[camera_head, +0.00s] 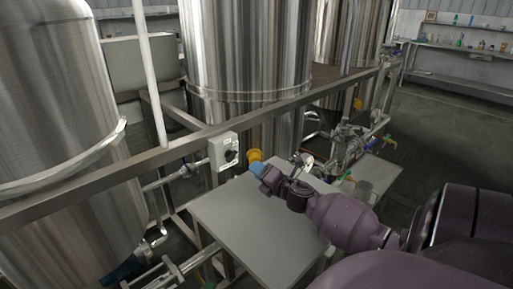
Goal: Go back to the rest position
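My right arm, purple, reaches in from the lower right over a grey metal table (243,228). My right gripper (262,174) is at the far end of this arm, above the back edge of the table. It is small and dark, and its fingers cannot be made out clearly. A blue part (256,168) shows at its tip, and I cannot tell whether it belongs to the gripper. A yellow part (254,155) lies just beyond, close to the tip. My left gripper is not in view.
Large steel tanks stand at the left (55,130) and behind the table (245,60). A metal rail (195,136) with a white switch box (223,151) crosses in front. Pipes and valves (350,140) are right of the gripper. Open floor (440,140) lies at the right.

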